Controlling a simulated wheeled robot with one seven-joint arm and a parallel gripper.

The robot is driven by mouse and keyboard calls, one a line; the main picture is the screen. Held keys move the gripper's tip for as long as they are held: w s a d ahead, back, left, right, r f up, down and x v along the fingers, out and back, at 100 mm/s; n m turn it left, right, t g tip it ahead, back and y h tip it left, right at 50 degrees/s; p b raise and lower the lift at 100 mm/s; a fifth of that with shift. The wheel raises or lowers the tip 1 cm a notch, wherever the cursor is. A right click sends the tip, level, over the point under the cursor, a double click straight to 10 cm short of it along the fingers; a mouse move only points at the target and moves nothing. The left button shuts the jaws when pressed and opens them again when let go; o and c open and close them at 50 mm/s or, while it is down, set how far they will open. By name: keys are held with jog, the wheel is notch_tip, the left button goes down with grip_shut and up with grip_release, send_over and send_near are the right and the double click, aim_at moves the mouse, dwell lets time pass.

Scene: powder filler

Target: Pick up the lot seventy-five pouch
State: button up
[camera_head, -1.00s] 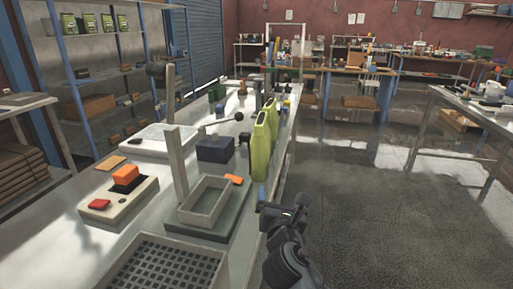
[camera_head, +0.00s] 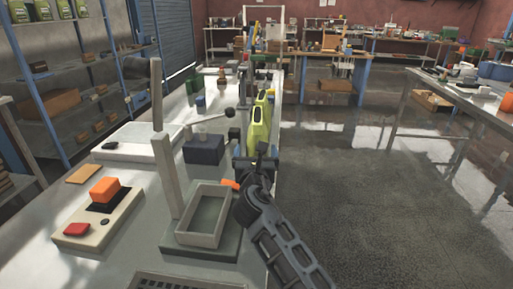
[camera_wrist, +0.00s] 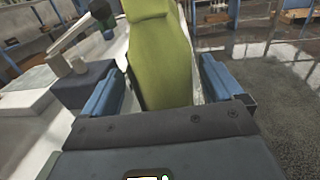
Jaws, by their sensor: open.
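A yellow-green pouch (camera_head: 261,122) stands upright at the right edge of the long bench. In the wrist view the pouch (camera_wrist: 160,62) stands between the two blue fingers of my gripper (camera_wrist: 160,82), with gaps on both sides. My gripper is open. In the head view my gripper (camera_head: 257,158) is at the near side of the pouch, and its fingers are partly hidden. The lower part of the pouch is hidden in both views. I cannot read a lot number on it.
Left of the pouch are a dark blue block (camera_head: 203,149) and a lever with a black knob (camera_head: 230,112). Similar green packs (camera_head: 41,10) sit on the shelf. Open floor lies right.

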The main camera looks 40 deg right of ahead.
jog(key=x, duration=0.4)
jog(key=shift+s+f, duration=0.15)
jog(key=shift+f, duration=0.05)
jog(key=shift+c, duration=0.2)
jog(key=c, duration=1.2)
